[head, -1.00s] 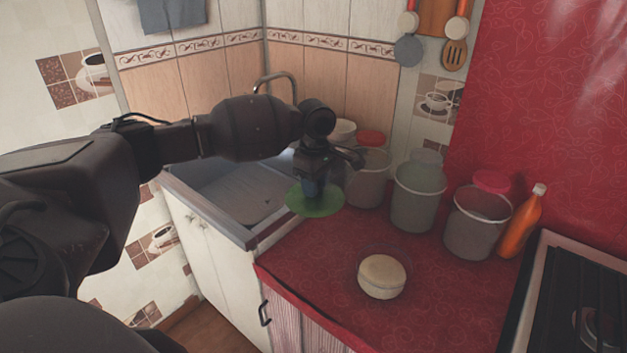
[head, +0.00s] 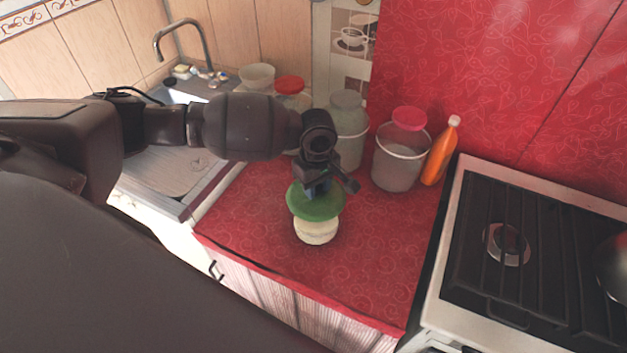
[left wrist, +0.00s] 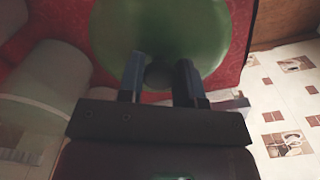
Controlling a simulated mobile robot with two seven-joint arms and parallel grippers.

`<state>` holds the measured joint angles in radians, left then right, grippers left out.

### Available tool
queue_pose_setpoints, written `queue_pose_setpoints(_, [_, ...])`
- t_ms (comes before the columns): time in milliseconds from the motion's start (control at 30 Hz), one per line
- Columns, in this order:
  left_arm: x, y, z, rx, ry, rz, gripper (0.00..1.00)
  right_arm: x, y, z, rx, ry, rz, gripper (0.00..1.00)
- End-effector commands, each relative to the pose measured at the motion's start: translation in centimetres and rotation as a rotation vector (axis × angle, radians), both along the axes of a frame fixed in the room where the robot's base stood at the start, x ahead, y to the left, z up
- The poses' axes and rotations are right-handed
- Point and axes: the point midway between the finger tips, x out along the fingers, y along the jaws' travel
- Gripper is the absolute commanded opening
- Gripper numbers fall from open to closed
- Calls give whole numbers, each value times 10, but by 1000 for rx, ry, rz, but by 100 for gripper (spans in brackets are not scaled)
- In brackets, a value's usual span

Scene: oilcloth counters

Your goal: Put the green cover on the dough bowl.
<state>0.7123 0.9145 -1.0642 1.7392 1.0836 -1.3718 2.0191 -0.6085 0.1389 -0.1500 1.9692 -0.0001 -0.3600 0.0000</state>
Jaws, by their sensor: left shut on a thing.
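The green cover (head: 316,207) is a round disc held by my left gripper (head: 317,188). In the left wrist view the fingers (left wrist: 160,75) are shut on a dark knob at the middle of the cover (left wrist: 190,30). The dough bowl (head: 317,232) stands on the red counter, with pale dough at its top. The cover hangs over the bowl's far part in the head view and hides it. I cannot tell whether cover and bowl touch. In the left wrist view the bowl does not show. My right gripper is not in view.
Clear canisters (head: 400,165), one with a red lid, and an orange bottle (head: 440,150) stand along the wall behind. The sink (head: 165,165) is at the left, the stove (head: 530,240) at the right. The red counter (head: 375,265) is free right of the bowl.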

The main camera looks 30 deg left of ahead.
Motion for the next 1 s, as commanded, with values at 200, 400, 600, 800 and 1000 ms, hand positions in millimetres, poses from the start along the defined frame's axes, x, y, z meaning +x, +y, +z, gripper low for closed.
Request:
queue_pose_setpoints(200, [1,0,-14,0,-1,-1,8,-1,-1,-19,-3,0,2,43])
queue_pose_setpoints(400, [1,0,-24,1,0,0,8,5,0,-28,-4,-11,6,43])
queue_pose_setpoints(600, [0,0,-34,0,1,0,8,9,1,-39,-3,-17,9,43])
queue_pose_setpoints(800, [0,0,-41,-1,0,1,8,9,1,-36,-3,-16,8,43])
queue_pose_setpoints(1000, [0,0,-46,0,0,1,8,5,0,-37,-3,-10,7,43])
